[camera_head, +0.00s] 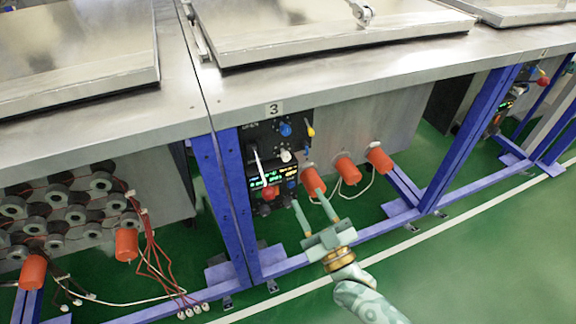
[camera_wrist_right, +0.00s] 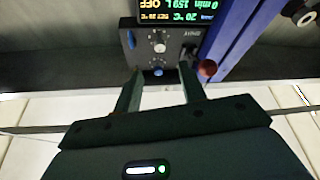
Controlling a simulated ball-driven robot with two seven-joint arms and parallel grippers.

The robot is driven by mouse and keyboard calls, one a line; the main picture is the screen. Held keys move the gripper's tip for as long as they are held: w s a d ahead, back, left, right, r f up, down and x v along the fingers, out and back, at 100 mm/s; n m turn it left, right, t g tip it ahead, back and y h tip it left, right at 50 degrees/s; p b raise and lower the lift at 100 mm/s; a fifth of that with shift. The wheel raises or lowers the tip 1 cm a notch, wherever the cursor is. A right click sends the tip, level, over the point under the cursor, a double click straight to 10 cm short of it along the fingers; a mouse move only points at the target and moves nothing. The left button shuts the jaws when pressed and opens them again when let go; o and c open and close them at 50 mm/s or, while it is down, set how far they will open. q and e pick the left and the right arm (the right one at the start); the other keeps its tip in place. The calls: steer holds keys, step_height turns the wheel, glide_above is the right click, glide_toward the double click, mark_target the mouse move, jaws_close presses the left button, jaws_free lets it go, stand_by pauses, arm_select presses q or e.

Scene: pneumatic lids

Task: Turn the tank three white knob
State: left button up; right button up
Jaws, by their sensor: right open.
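The tank three panel (camera_head: 262,136) is a dark upright panel under the label 3. Its white knob (camera_head: 286,156) sits below a blue knob (camera_head: 285,130). My right gripper (camera_head: 309,197) is in front of and below this panel, with its two fingers apart and nothing between them. In the right wrist view my right gripper (camera_wrist_right: 160,82) points at a dark panel face (camera_wrist_right: 182,52) with a pale round knob (camera_wrist_right: 160,48); I cannot tell whether that is the white knob. My left gripper is not in view.
A yellow knob (camera_head: 311,131) and a red knob (camera_head: 270,192) stick out near the panel. Several orange cylinders (camera_head: 346,169) project right of it. A blue frame post (camera_head: 236,200) stands to its left. The metal tank top (camera_head: 350,75) overhangs. Green floor (camera_head: 480,240) is open at right.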

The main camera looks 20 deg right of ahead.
mark_target(288, 160)
steer(key=b+x, duration=0.2)
steer(key=x, duration=0.8)
steer(key=shift+f, duration=0.2)
steer(key=shift+w+r, duration=0.2)
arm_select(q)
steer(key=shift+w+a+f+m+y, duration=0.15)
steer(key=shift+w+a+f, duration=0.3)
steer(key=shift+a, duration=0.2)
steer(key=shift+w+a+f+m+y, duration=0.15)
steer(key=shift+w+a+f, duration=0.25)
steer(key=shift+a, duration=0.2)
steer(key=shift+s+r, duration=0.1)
arm_select(e)
jaws_close()
